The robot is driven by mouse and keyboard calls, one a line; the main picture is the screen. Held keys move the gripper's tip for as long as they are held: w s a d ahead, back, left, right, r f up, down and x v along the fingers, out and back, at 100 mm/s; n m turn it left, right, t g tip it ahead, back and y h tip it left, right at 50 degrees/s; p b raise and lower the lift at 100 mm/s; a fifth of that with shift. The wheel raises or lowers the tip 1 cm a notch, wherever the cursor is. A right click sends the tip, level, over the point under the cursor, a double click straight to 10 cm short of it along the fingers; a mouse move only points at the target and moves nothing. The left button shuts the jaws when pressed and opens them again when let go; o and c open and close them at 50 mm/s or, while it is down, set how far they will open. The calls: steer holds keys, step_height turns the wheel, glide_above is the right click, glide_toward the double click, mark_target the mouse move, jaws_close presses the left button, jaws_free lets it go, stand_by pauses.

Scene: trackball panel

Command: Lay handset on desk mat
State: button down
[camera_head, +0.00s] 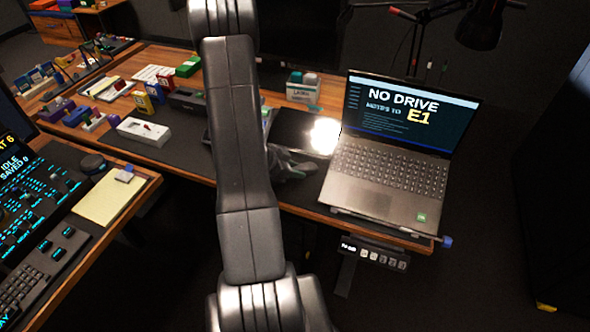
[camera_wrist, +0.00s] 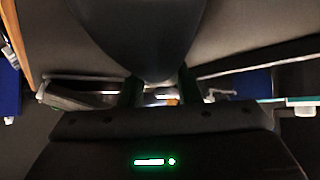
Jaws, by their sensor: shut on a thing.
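My gripper (camera_wrist: 160,90) is shut on a dark grey, rounded handset (camera_wrist: 140,38), which fills the upper middle of the wrist view. The handset's far end is cut off by the frame. In the head view, my arm runs down the middle and hides part of the desk. A grey shape just right of it, beside the laptop, looks like my gripper, but the handset cannot be made out there. The dark desk mat (camera_head: 190,156) shows on the wooden desk left of my arm, partly hidden by it.
An open laptop (camera_head: 386,180) stands at the desk's right end. A black glossy panel (camera_head: 292,128) with bright glare lies left of it. A white box (camera_head: 143,131) and several small coloured boxes occupy the left part. A yellow pad (camera_head: 107,198) lies on the nearer left desk.

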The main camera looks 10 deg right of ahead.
steer(key=c, duration=1.1)
jaws_free()
steer(key=shift+o, duration=0.2)
steer(key=shift+a+r, duration=0.2)
steer(key=shift+r, duration=0.05)
steer(key=v, duration=1.1)
steer(key=shift+s+a+r+p, duration=0.15)
steer(key=shift+a+r+p, duration=0.05)
steer(key=shift+p, duration=0.2)
